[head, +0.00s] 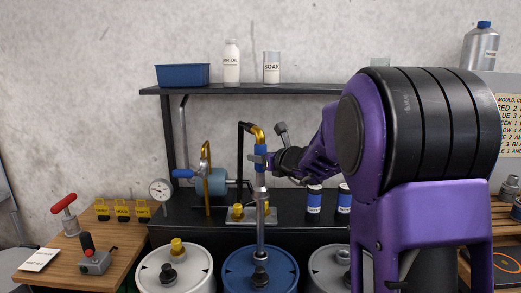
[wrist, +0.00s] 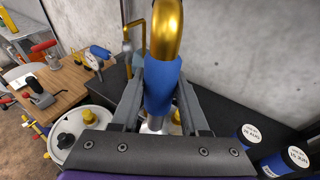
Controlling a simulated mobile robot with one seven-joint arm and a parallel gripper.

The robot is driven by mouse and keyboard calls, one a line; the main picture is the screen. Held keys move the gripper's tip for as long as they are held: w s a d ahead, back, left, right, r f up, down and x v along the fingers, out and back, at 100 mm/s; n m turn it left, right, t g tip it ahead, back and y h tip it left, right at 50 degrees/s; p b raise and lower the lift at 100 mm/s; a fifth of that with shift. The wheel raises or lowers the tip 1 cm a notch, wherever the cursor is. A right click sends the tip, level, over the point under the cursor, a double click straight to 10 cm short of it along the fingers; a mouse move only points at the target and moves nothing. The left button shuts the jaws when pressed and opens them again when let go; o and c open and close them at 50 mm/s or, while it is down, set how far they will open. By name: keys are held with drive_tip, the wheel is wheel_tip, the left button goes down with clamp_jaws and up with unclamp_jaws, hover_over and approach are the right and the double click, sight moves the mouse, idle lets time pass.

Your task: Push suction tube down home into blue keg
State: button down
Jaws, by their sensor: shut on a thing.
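The suction tube (head: 260,232) stands upright, a grey metal pipe with a blue sleeve and a brass bend at the top. My gripper (head: 261,160) is shut on the blue sleeve. The wrist view shows the sleeve (wrist: 162,84) between both fingers, with the brass bend above it. In the head view the tube's lower end meets an opening in the lid of the blue keg (head: 234,272), behind a black cap (head: 261,277). A length of pipe shows above the lid. How deep the tube sits is hidden. The keg is out of sight in the wrist view.
A white-lidded drum (head: 146,276) stands left of the keg and a grey-lidded one (head: 324,265) right. Behind are a pump (head: 214,183) with brass pipes and blue-labelled cans (head: 314,203). A shelf (head: 215,89) hangs above. A wooden bench (head: 62,262) is at left.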

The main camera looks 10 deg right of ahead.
sight(263, 223)
drive_tip(key=shift+f, duration=10.9)
